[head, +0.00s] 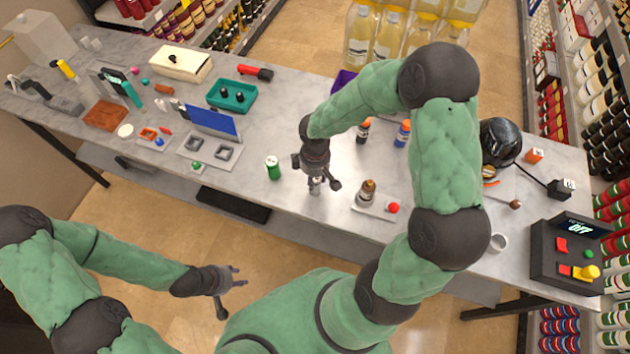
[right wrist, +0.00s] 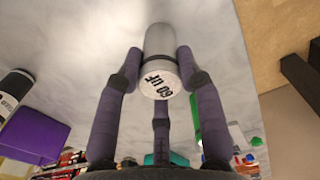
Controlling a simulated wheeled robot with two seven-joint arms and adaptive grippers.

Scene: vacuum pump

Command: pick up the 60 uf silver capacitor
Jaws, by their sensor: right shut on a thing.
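The silver capacitor (right wrist: 160,62) shows in the right wrist view, a cylinder with "60 UF" printed on its end. My right gripper (right wrist: 160,75) is shut on it, with its purple-looking fingers around the body. In the head view the capacitor (head: 315,187) is a small silver shape under my right gripper (head: 316,180), close to the front part of the table (head: 300,215). I cannot tell whether it touches the tabletop. My left gripper (head: 232,280) is open and empty, in front of the table over the floor.
A green cylinder (head: 272,168) stands to the left of my right gripper. Orange and blue bottles (head: 402,134) stand behind. A control box (head: 567,255) is at the right end.

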